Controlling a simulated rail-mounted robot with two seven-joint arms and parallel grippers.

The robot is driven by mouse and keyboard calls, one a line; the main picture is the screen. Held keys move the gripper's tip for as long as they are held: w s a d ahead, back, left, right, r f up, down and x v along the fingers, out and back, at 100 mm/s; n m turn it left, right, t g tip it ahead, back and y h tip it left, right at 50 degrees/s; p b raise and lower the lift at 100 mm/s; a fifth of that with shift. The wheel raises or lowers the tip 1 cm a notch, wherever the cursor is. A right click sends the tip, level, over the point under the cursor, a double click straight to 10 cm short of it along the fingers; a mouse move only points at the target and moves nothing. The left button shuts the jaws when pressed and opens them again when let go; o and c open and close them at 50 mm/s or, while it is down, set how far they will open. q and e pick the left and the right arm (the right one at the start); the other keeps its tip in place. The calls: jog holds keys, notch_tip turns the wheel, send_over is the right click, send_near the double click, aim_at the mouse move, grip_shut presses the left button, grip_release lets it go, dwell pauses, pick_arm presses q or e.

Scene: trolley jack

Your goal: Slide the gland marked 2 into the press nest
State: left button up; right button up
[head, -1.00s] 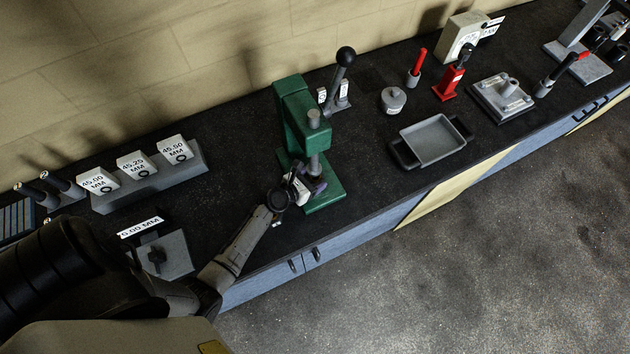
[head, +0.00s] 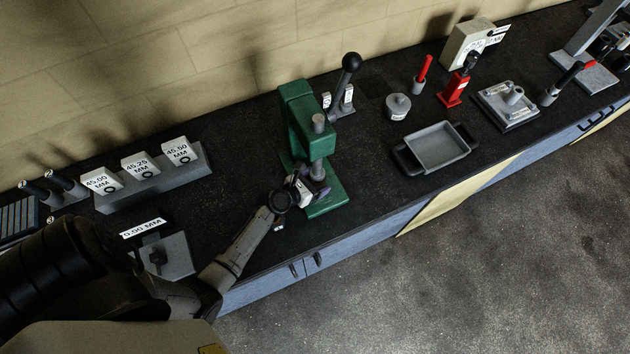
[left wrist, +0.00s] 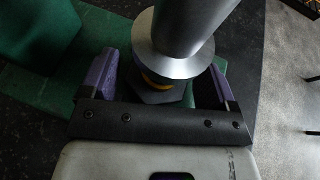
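The green arbor press (head: 303,125) stands on the bench with its steel ram (head: 316,160) pointing down at the green base. My left gripper (head: 320,190) is at the ram's lower end, just above the base. In the left wrist view its two purple fingers (left wrist: 160,85) are spread to either side of a dark grey part (left wrist: 158,94) with a yellow ring, under the ram's wide disc (left wrist: 175,58). The fingers look apart from that part. The disc hides most of it, so I cannot tell gland from nest or read a 2. My right gripper is out of view.
A grey tray (head: 437,147) and a lidded round weight (head: 398,106) stand to the right. A block with millimetre-labelled pieces (head: 155,182) is at the left. Bare bench lies between block and press.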

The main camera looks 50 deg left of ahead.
pick_arm(q)
jog(key=shift+o, duration=1.2)
jog(key=shift+f, duration=0.1)
jog(key=shift+s, duration=0.1)
jog(key=v, duration=1.3)
jog(key=shift+s+r, duration=0.25)
jog(key=shift+s, duration=0.05)
